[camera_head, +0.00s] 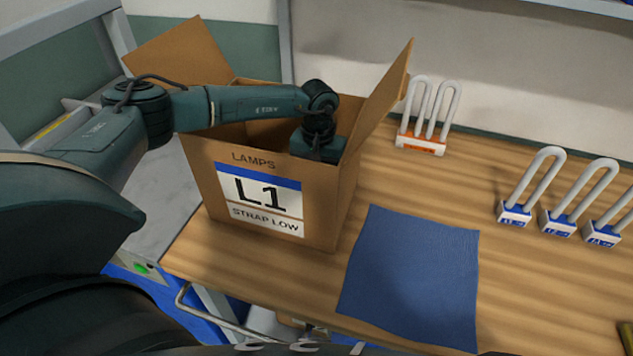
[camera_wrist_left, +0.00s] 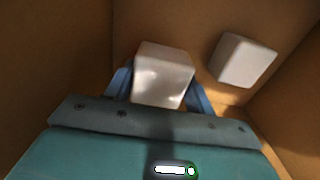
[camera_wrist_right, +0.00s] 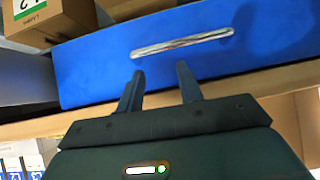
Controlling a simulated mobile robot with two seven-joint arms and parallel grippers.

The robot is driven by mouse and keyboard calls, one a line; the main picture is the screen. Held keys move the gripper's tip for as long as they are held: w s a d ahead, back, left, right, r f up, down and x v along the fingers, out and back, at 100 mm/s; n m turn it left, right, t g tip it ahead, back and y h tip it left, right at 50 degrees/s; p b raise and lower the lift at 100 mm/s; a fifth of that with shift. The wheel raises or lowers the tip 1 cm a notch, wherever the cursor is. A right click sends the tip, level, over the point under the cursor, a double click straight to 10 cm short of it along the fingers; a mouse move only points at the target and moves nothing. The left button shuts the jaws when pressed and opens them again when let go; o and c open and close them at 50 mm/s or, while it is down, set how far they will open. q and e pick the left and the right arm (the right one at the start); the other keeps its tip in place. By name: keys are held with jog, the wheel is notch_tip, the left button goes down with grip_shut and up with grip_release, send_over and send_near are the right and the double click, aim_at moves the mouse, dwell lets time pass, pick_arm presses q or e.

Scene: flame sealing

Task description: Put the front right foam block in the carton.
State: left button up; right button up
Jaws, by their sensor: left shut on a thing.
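The carton (camera_head: 218,205) stands open on the left of the table, with a label reading L1 and STRAP LOW. My left arm reaches down into it, and the left gripper's fingertips are hidden behind its walls in the head view. In the left wrist view my left gripper (camera_wrist_left: 160,88) is shut on a white foam block (camera_wrist_left: 163,75) inside the carton. A second white foam block (camera_wrist_left: 243,60) lies in the carton to the right of the held one. My right gripper (camera_wrist_right: 158,75) is open and empty, facing a blue drawer-like front. It is outside the head view.
A blue mat (camera_head: 410,275) lies bare on the table right of the carton. A lamp with an orange base (camera_head: 420,143) stands behind it. Several lamps with blue bases (camera_head: 557,222) stand at the right. The carton's raised flap (camera_head: 385,95) leans right.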

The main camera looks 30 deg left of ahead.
pick_arm(q)
notch_tip(320, 180, down, 3)
jog(key=shift+f+p, duration=0.15)
jog(key=shift+p, duration=0.15)
jog(key=shift+f, duration=0.1)
jog(key=shift+f+b, duration=0.15)
jog(key=shift+b, duration=0.15)
jog(key=o, duration=0.9)
jog(key=shift+o, duration=0.2)
jog(key=shift+r, duration=0.2)
